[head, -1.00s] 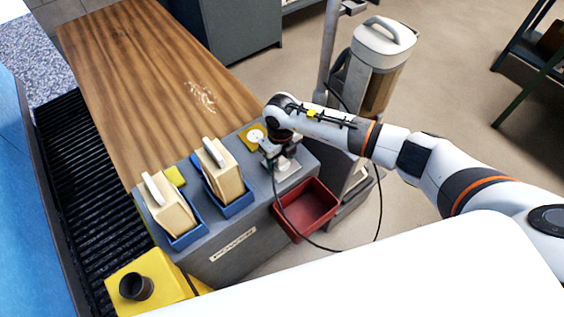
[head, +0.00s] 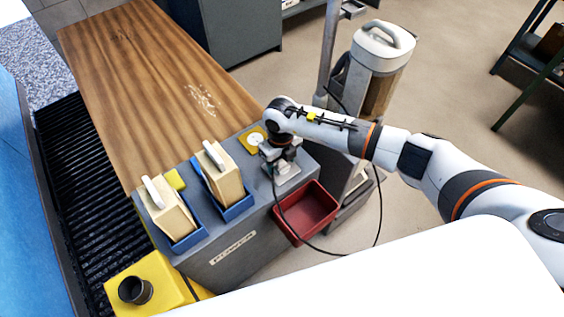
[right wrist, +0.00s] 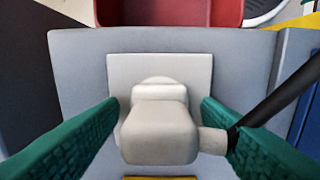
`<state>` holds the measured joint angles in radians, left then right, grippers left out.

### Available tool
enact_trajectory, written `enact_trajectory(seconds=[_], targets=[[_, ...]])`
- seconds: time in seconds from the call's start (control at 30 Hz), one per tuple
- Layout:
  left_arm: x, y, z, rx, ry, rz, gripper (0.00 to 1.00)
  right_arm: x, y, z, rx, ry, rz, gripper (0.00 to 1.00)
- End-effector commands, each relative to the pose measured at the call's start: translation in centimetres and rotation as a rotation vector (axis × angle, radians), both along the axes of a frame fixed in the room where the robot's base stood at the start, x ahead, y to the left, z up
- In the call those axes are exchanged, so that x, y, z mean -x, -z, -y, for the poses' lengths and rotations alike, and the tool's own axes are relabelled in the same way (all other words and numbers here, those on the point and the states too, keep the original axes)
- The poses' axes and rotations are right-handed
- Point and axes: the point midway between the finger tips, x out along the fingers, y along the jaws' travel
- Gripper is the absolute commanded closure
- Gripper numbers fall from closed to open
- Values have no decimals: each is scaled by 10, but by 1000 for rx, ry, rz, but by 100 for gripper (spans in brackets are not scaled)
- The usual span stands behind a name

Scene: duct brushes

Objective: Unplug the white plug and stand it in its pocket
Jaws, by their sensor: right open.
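The white plug (right wrist: 160,130) sits on a pale square socket plate (right wrist: 120,72) on top of the grey power box (head: 228,245). A black cord (right wrist: 285,92) leaves the plug's right side in the right wrist view. My right gripper (head: 281,163) is over the plate in the head view and largely hides the plug there. In the wrist view its two green fingers (right wrist: 160,135) are open, one on each side of the plug. The right finger is close to the cord end; contact is unclear. I cannot tell which pocket belongs to the plug. My left gripper is not in view.
Two blue holders (head: 240,208) with beige handled blocks (head: 222,175) stand left of the plate. A red bin (head: 307,210) hangs at the box's right side, with the cord looping past it. A canister vacuum (head: 378,60) stands behind. The wooden table (head: 150,85) is mostly clear.

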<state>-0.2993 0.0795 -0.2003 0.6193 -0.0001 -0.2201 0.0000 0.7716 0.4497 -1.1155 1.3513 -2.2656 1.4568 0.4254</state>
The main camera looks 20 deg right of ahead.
Motion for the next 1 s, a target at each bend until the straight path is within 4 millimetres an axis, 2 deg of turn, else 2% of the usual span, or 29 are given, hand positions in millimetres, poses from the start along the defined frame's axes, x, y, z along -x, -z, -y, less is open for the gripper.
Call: enact_trajectory(seconds=[0.13, 0.4, 0.5, 1.0], targets=[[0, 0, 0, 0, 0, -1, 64, 0, 0, 0, 0, 0, 0, 43], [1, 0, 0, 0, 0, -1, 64, 0, 0, 0, -1, 1, 0, 88], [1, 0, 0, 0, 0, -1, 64, 0, 0, 0, -1, 1, 1, 100], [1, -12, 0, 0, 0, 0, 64, 0, -16, 0, 0, 1, 1, 100]])
